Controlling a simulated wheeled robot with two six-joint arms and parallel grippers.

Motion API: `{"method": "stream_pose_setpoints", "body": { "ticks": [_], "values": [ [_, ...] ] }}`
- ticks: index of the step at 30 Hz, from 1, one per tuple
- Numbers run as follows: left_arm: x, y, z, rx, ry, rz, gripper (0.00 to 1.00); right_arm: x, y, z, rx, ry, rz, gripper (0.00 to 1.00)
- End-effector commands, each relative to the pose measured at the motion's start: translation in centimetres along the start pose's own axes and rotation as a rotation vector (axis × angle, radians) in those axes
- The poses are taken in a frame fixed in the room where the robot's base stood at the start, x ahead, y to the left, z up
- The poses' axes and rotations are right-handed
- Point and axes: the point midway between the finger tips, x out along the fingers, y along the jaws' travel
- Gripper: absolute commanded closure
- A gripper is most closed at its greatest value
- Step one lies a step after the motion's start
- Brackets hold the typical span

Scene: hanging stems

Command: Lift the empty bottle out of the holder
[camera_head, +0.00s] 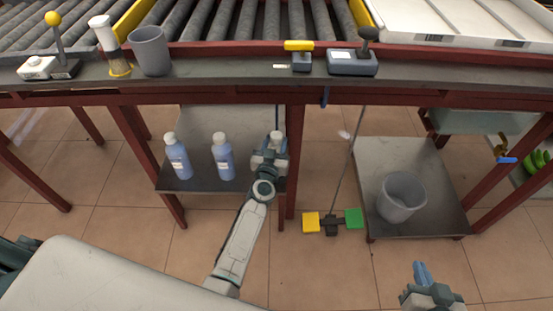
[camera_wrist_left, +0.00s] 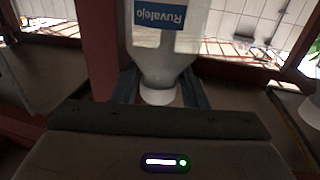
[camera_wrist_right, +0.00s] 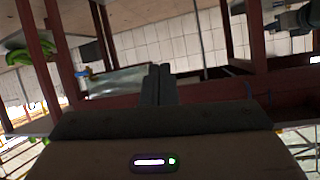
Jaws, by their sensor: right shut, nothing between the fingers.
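A pale, see-through bottle with a blue label reading "Ruvalejo" and a white cap (camera_wrist_left: 160,45) fills the middle of the left wrist view, where it appears upside down. My left gripper (camera_head: 270,152) has one finger on each side of its neck and cap; the left wrist view shows this gripper too (camera_wrist_left: 161,90). I cannot tell whether the fingers press on it. In the head view only the bottle's white cap (camera_head: 277,136) shows past the gripper; any holder around it is hidden. My right gripper (camera_head: 421,272) is shut and empty at the lower right, and shows in the right wrist view (camera_wrist_right: 158,72).
Two blue bottles with white caps (camera_head: 177,160) (camera_head: 223,157) stand on the low shelf (camera_head: 195,118) left of my left gripper. A red post (camera_head: 293,170) rises close to its right. A grey bucket (camera_head: 401,196) stands on the right shelf. A conveyor frame runs above.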

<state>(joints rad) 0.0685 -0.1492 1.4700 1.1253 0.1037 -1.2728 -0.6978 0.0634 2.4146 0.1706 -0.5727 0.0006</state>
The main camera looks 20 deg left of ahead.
Motion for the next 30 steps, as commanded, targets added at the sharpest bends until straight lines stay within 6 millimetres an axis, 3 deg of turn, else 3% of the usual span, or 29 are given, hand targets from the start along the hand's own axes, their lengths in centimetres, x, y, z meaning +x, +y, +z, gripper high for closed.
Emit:
{"method": "stream_pose_setpoints", "body": {
  "ticks": [4,11,18,30],
  "values": [
    [1.44,0.02,-0.09,0.0,0.002,0.0,0.6,0.29,0.08,-1.17,-0.009,0.057,0.002,1.0],
    [1.57,0.02,-0.1,0.0,0.001,0.0,0.6,0.29,0.09,-1.4,-0.01,0.066,0.002,1.0],
    [1.56,0.02,-0.12,0.0,0.001,0.0,0.99,0.29,0.09,-1.39,-0.01,0.066,0.002,1.0],
    [1.6,-0.01,-0.38,0.0,0.001,0.0,0.99,0.19,0.05,-1.1,-0.009,0.036,0.002,1.0]
  ]
}}
